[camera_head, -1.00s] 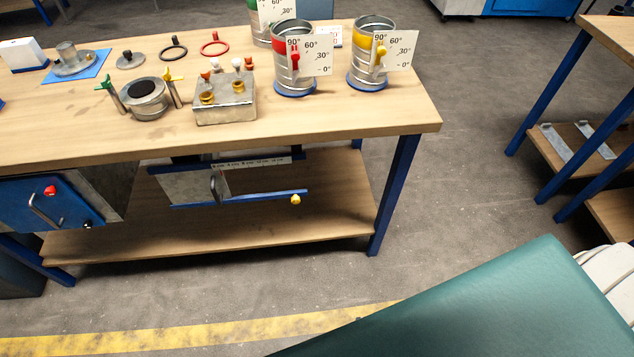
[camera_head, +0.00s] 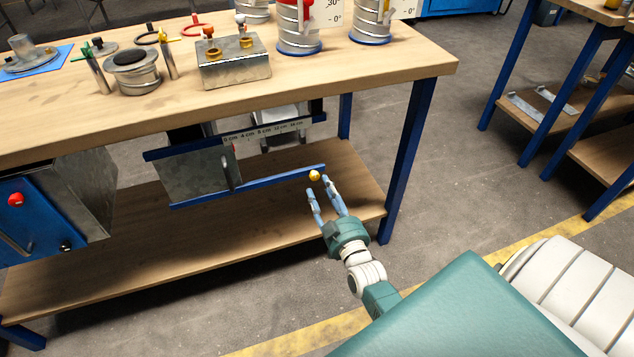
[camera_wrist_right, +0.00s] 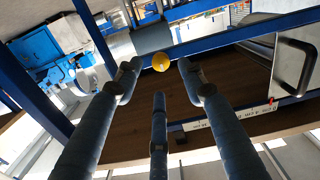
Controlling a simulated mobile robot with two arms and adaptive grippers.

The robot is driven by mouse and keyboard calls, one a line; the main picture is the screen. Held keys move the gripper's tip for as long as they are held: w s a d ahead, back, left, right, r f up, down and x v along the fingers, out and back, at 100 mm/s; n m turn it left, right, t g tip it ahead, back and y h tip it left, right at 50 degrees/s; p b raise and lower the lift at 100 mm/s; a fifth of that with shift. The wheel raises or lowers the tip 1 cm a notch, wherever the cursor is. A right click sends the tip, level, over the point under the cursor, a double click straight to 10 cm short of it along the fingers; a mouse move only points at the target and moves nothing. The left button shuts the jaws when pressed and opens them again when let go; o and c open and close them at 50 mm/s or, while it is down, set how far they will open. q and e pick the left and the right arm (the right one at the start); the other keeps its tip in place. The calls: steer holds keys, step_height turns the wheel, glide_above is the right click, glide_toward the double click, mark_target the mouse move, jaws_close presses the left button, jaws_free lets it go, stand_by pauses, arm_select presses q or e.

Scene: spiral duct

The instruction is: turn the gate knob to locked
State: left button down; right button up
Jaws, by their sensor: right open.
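The gate knob is a small yellow knob (camera_head: 314,176) on the right end of the lower blue rail (camera_head: 255,187) of the sliding gate under the table. My right gripper (camera_head: 325,188) is open in front of it, its fingers reaching up toward it. In the right wrist view the yellow knob (camera_wrist_right: 161,62) lies between the tips of the spread fingers (camera_wrist_right: 158,75), with no clear contact. Any lock marking by the knob is too small to read. My left gripper is in neither view.
The grey gate plate (camera_head: 200,172) with a dark handle and a centimetre scale (camera_head: 265,131) hangs left of the knob. A blue table leg (camera_head: 408,160) stands to the right. A wooden lower shelf (camera_head: 150,235) lies below. The tabletop (camera_head: 370,72) is above.

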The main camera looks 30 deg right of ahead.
mark_target(316, 177)
steer(key=x, duration=0.5)
steer(key=shift+w+b, duration=0.15)
steer(key=shift+b, duration=0.15)
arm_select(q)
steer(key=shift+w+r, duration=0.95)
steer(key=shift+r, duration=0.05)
arm_select(e)
steer(key=shift+a, duration=0.1)
jaws_close()
